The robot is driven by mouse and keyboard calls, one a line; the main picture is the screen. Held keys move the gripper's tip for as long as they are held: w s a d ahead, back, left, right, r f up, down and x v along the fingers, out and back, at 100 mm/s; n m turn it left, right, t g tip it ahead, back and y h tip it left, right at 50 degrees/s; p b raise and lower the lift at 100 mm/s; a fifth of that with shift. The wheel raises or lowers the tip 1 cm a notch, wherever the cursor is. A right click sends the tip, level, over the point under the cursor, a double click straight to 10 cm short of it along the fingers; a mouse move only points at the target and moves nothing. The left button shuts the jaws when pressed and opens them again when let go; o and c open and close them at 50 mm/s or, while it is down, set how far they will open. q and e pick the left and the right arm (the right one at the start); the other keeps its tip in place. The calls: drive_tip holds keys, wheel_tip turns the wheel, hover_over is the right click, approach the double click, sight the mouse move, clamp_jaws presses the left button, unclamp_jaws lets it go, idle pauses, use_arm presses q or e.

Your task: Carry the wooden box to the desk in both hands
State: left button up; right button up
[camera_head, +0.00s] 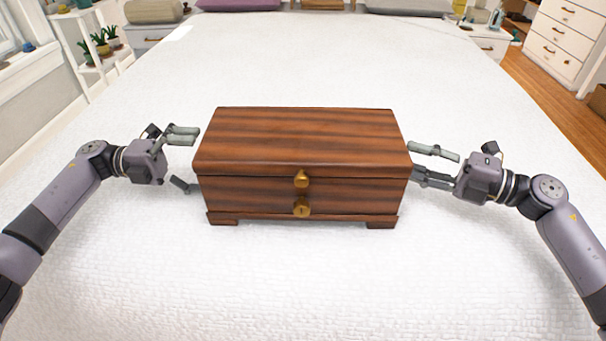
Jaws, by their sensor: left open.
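The wooden box (301,142) sits upright on the white bed, lid closed, with a brass latch (302,179) and a brass lock plate (302,208) on its front. My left gripper (183,160) is open beside the box's left end, its fingers spread and pointing at it; the lower finger comes close to the side. My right gripper (432,166) is beside the box's right end, fingers apart and pointing at it. Its lower finger tips reach the box's edge, and I cannot tell whether they touch. No desk is clearly recognisable in view.
The white bed (300,280) is clear around the box. Pillows (238,4) lie at its far end. A plant shelf (98,50) stands at left, nightstands (490,44) at the back, a white dresser (565,38) at right. Wooden floor (550,90) shows at right.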

use_arm(q)
drive_tip(key=shift+d, duration=0.5)
use_arm(e)
drive_tip(key=shift+w+a, duration=0.25)
drive_tip(key=shift+a, duration=0.25)
use_arm(q)
drive_tip(key=shift+c, duration=0.4)
use_arm(e)
drive_tip(key=shift+c, duration=0.4)
